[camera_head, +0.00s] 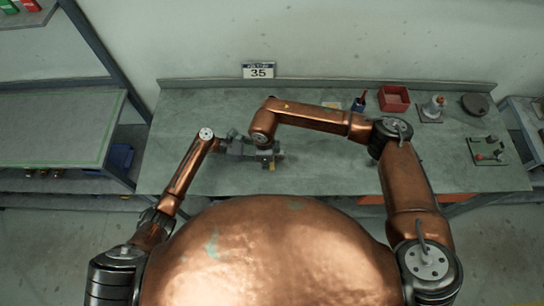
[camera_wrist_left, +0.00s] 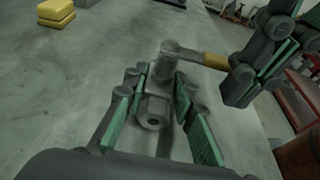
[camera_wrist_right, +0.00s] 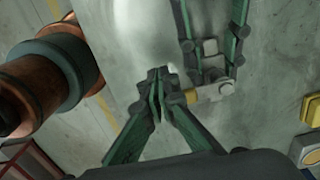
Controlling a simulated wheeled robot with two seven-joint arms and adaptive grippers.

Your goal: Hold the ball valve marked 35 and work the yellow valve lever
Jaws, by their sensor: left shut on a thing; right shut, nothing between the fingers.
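The ball valve, a grey metal body with a hex end (camera_wrist_left: 153,112), lies between my left gripper's fingers (camera_wrist_left: 160,88) in the left wrist view. The left gripper is shut on it over the bench. The yellow valve lever (camera_wrist_left: 214,60) extends right from the valve's top in that view; it also shows in the right wrist view (camera_wrist_right: 214,92). My right gripper (camera_wrist_right: 156,78) is shut and empty, close beside the lever's end; I cannot tell whether they touch. A sign marked 35 (camera_head: 258,71) stands behind the bench.
The workbench (camera_head: 330,175) has free room at its left and middle. A shelf (camera_head: 60,125) stands left.

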